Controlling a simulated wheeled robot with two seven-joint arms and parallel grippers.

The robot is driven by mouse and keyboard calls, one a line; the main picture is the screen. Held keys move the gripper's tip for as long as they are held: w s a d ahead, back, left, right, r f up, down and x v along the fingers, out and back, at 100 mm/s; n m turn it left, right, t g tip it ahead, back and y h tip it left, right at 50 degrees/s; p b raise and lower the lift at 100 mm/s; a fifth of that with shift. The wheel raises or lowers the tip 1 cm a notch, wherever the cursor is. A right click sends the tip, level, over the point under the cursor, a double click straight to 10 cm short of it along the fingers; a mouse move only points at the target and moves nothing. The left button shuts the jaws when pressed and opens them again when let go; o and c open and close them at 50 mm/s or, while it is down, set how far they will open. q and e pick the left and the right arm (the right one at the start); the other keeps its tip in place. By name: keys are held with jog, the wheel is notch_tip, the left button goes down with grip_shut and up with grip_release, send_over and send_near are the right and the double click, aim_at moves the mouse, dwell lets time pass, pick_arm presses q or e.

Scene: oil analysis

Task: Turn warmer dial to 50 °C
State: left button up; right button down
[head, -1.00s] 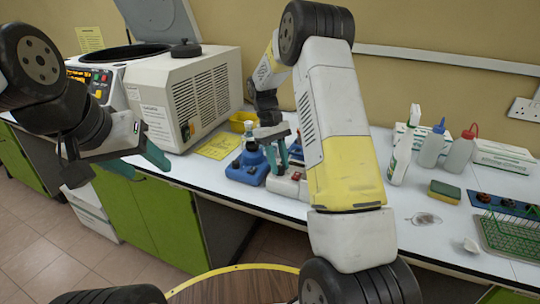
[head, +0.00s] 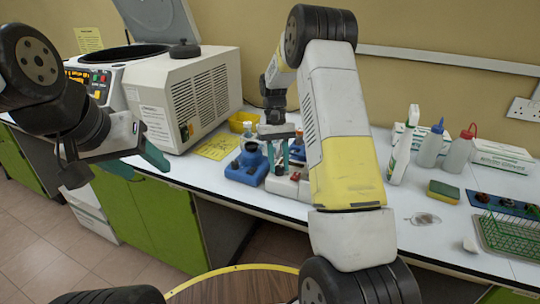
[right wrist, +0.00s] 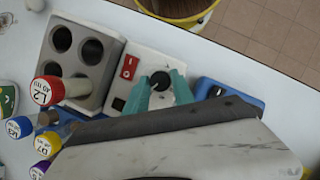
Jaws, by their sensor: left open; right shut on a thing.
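The warmer (right wrist: 137,62) is a white box with a grey block of round wells, a red switch and a black dial (right wrist: 160,81). In the head view the warmer (head: 281,187) stands near the bench's front edge, partly hidden by my right arm. My right gripper (right wrist: 161,85) points down at the warmer, its teal fingers shut on the dial, one on each side. It also shows in the head view (head: 277,158). The dial's scale is too small to read. My left gripper (head: 112,168) is open and empty, in front of the bench at the left.
A blue device (head: 245,168) stands close beside the warmer. Capped vials, one with a red cap (right wrist: 46,91), are near the wells. A large white machine (head: 185,95) is behind on the left. Bottles (head: 430,145), a sponge (head: 443,191) and a green rack (head: 503,232) are at the right.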

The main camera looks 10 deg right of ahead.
jog(key=c, duration=1.1)
grip_release()
jog(key=shift+r, duration=0.1)
jog(key=v, duration=0.7)
jog(key=shift+w+a+r, duration=0.1)
jog(key=shift+w+r, duration=0.05)
jog(key=shift+r, duration=0.15)
